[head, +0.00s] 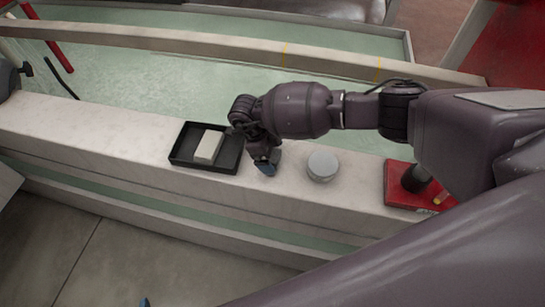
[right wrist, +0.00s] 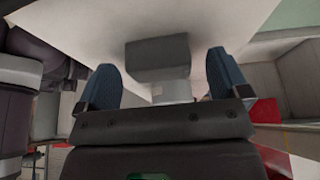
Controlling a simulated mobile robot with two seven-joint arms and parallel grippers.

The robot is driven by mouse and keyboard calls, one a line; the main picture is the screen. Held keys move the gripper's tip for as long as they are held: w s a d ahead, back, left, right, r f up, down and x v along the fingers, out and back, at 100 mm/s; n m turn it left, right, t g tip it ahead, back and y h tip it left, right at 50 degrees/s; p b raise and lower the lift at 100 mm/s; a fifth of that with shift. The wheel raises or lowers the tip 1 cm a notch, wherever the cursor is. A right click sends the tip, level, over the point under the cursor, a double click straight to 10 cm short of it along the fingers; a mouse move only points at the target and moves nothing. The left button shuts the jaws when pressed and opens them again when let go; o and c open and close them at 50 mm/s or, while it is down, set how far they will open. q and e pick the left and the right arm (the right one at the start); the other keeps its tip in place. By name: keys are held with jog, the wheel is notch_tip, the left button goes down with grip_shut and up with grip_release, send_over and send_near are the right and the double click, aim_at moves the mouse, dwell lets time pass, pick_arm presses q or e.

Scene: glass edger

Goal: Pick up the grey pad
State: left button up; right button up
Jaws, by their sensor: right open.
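A round, pale grey pad (head: 322,166) lies on the white stone ledge (head: 90,135), to the right of my right gripper in the head view. My right gripper (head: 265,164) points down, empty, between the pad and a black tray, apart from the pad. Its two blue fingers stand wide apart in the right wrist view (right wrist: 163,80). There, a dark grey block (right wrist: 158,57) shows between the fingers; I cannot tell what it is. A small blue tip at the bottom edge of the head view may be my left gripper (head: 145,302); its jaws cannot be made out.
The black tray (head: 180,157) holds a whitish block (head: 208,146), close left of my right gripper. A red base (head: 398,197) with a dark cylinder stands farther right on the ledge. The ledge's left part is bare. A greenish glass surface (head: 150,80) lies behind it.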

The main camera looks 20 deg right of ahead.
jog(key=shift+c, duration=0.2)
jog(key=shift+f, duration=0.1)
jog(key=c, duration=0.7)
jog(key=shift+c, duration=1.2)
jog(key=shift+r, duration=0.3)
notch_tip(320, 180, up, 9)
jog(key=shift+w+f+p, duration=0.1)
jog(key=shift+p, duration=1.1)
notch_tip(320, 180, up, 11)
jog(key=p, duration=0.1)
jog(key=shift+f+p, duration=0.15)
jog(key=shift+p, duration=0.2)
